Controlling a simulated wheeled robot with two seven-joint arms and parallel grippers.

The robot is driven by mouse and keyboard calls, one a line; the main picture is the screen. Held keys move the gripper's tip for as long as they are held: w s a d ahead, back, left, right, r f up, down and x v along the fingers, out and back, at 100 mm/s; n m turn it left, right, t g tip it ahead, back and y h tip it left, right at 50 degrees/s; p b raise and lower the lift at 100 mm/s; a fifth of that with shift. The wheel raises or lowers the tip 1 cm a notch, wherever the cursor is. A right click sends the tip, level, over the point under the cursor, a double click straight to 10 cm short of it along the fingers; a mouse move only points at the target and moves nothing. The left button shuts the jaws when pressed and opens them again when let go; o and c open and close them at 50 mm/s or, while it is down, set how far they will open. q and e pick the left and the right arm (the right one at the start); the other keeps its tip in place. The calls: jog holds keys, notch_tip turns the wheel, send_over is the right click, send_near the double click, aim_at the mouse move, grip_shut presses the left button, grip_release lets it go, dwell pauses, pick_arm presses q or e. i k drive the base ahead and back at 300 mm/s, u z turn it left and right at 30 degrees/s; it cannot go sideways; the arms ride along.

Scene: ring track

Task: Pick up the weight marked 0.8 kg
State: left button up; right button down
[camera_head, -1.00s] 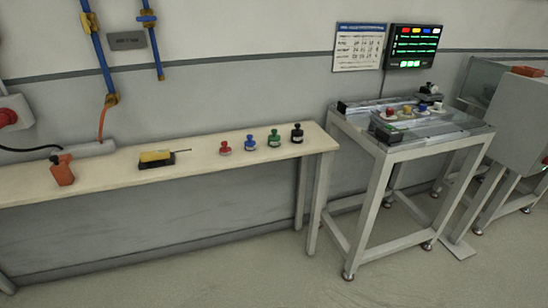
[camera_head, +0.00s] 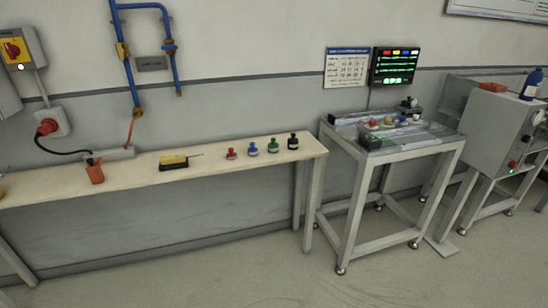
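Several knobbed weights stand upright in a row near the right end of the long bench (camera_head: 120,186): a red weight (camera_head: 231,154), a blue weight (camera_head: 253,149), a green weight (camera_head: 273,145) and a black weight (camera_head: 293,141). Their markings are too small to read, so I cannot tell which is 0.8 kg. More small coloured pieces, among them a red one (camera_head: 374,124), sit on the metal-framed table (camera_head: 408,152) to the right; their labels are unreadable too. Neither of my grippers is in view.
An orange container (camera_head: 95,171) and a yellow-black tool (camera_head: 174,163) lie on the bench left of the weights. A wall display (camera_head: 394,67) hangs above the table. A grey cabinet (camera_head: 490,135) stands at right. The floor (camera_head: 240,275) in front is clear.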

aim_at(273, 146)
jog(key=z, duration=1.2)
jog(key=i, duration=0.9)
jog(key=z, duration=0.55)
jog(key=i, duration=0.85)
jog(key=u, duration=0.85)
jog(key=i, duration=0.7)
jog(key=u, duration=0.75)
